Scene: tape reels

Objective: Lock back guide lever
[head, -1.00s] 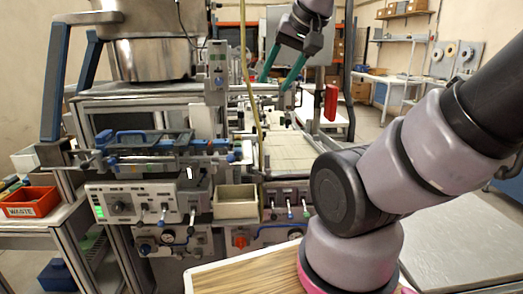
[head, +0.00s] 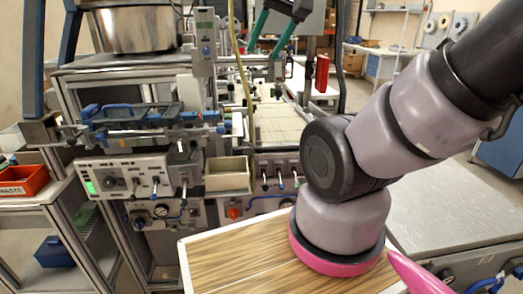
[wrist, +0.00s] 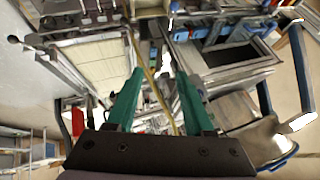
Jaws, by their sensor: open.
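My gripper (head: 263,53) is raised over the far part of the machine in the head view, beside a yellow hose. Its two green fingers are apart, with nothing held between them; they also show open in the wrist view (wrist: 160,73). Several small levers stand on the machine's front, among them a pair on the grey control panel (head: 120,170) and a group on the panel (head: 270,186) right of the cream bin. I cannot tell which lever is the back guide lever. The pale conveyor bed (head: 277,122) runs back behind the front panels.
A blue-handled rail assembly (head: 150,115) crosses the machine's front. A steel drum (head: 137,30) stands above it. A cream bin (head: 227,174) sits between the panels. A red waste bin (head: 24,180) is at the left. A wood-topped surface (head: 235,256) is in the foreground.

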